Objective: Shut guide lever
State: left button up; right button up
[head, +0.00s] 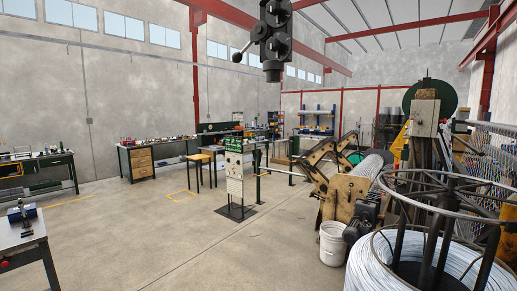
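A dark metal roller assembly (273,36) hangs into the top middle of the head view, close to me. A short lever with a round dark knob (237,57) sticks out from its left side, angled down to the left. This looks like the guide lever, but the frame has no label to confirm it. The upper end of the assembly is cut off by the top edge. I cannot tell from this view whether the lever is open or shut. Neither of my grippers is in view.
A large wire coil (371,270) in a round metal frame stands at the front right. A white bucket (332,243) and the weaving machine (350,193) are behind it. A control post (235,180) stands mid-floor. A workbench (25,236) is at left; the front middle floor is clear.

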aim_at(237, 57)
jog(key=i+j+z, duration=0.25)
jog(key=j+z, duration=0.15)
jog(key=j, duration=0.45)
jog(key=i+j+z, duration=0.1)
jog(key=j+z, duration=0.3)
jog(key=j, duration=0.5)
jog(key=j+z, duration=0.4)
jog(key=j, duration=0.5)
